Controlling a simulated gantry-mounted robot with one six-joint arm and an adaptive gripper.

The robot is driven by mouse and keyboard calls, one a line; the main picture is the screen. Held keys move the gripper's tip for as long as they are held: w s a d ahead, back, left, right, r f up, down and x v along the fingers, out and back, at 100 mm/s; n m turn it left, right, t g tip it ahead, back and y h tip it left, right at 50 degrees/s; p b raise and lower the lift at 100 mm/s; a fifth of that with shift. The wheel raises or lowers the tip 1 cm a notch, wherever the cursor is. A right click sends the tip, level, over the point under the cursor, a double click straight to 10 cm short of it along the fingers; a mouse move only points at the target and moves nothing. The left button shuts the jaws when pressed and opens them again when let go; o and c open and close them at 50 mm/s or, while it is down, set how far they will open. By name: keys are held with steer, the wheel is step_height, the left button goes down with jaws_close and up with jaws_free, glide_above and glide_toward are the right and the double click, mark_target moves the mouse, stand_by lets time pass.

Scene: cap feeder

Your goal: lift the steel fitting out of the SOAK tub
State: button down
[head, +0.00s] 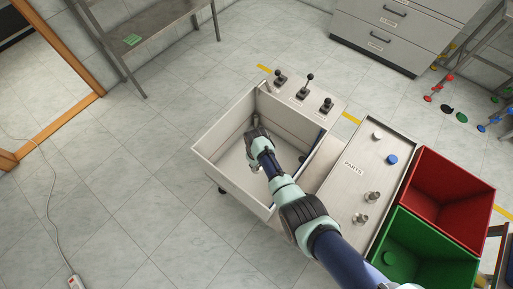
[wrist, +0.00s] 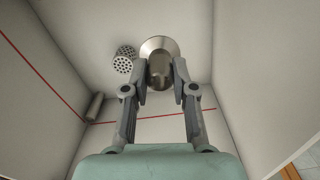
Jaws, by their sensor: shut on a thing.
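The tub (head: 226,186) is a pale, deep, open box left of the middle in the head view. No SOAK label is readable, and I cannot tell if it holds clear liquid. My gripper (head: 256,133) reaches down inside it. In the wrist view my gripper (wrist: 160,72) is shut on the steel fitting (wrist: 159,46), a dark rounded body with a wide shiny flange. The fingers press its two sides. Whether the fitting touches the tub floor is unclear. In the head view my gripper mostly hides it.
Inside the tub are a perforated round piece (wrist: 125,60), close left of the fitting, and a grey cylinder (wrist: 95,107). A red line runs along the walls. Right of the tub stand a lever panel (head: 301,95), the PARTS tray (head: 340,187), a red bin (head: 452,190) and a green bin (head: 430,247).

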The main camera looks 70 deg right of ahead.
step_height(320, 180, up, 20)
steer(key=p, duration=1.9)
steer(key=shift+r+p, duration=0.25)
steer(key=shift+p, duration=0.15)
